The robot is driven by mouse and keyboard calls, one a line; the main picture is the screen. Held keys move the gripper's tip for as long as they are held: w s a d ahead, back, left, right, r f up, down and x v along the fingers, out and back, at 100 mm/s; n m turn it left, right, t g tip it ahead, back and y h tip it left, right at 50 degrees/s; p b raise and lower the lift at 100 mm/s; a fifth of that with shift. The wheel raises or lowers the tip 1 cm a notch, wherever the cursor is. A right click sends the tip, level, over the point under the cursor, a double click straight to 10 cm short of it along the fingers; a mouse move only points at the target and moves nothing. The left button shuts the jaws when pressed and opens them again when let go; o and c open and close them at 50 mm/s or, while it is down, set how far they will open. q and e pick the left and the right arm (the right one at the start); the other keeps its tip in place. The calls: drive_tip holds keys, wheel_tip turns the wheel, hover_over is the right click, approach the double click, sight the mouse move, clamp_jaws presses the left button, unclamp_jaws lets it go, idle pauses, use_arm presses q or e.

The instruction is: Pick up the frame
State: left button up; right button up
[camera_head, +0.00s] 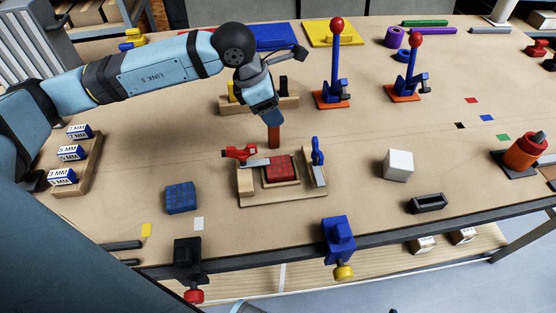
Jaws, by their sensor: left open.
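A light wooden frame (262,181) surrounds a red gridded panel (280,168) on a wooden fixture board (283,197) at the middle of the table. A red clamp (240,152) stands at the board's left and a blue clamp (318,152) at its right. My left gripper (271,109) is open above and behind the fixture, apart from the frame. A brown-red upright piece (274,135) shows just below it; I cannot tell whether they touch. My right gripper is not clearly in view.
A blue gridded panel (180,197) lies left of the fixture, and a white cube (398,165) stands right. Two tall blue levers with red knobs, one here (336,65), stand behind. A wooden rack (88,171) holds labelled blocks at left. Blue (338,238) and black (187,254) clamps grip the front edge.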

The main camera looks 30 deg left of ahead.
use_arm(q)
drive_tip(key=shift+x, duration=1.4)
clamp_jaws()
use_arm(e)
drive_tip(key=shift+r, duration=0.1)
use_arm(q)
drive_tip(key=shift+r, duration=0.2)
wheel_tip(320, 180, up, 20)
drive_tip(key=b, duration=0.1)
use_arm(e)
drive_tip(key=shift+f, duration=0.45)
use_arm(q)
drive_tip(key=shift+f, duration=0.25)
use_arm(e)
drive_tip(key=shift+f, duration=0.1)
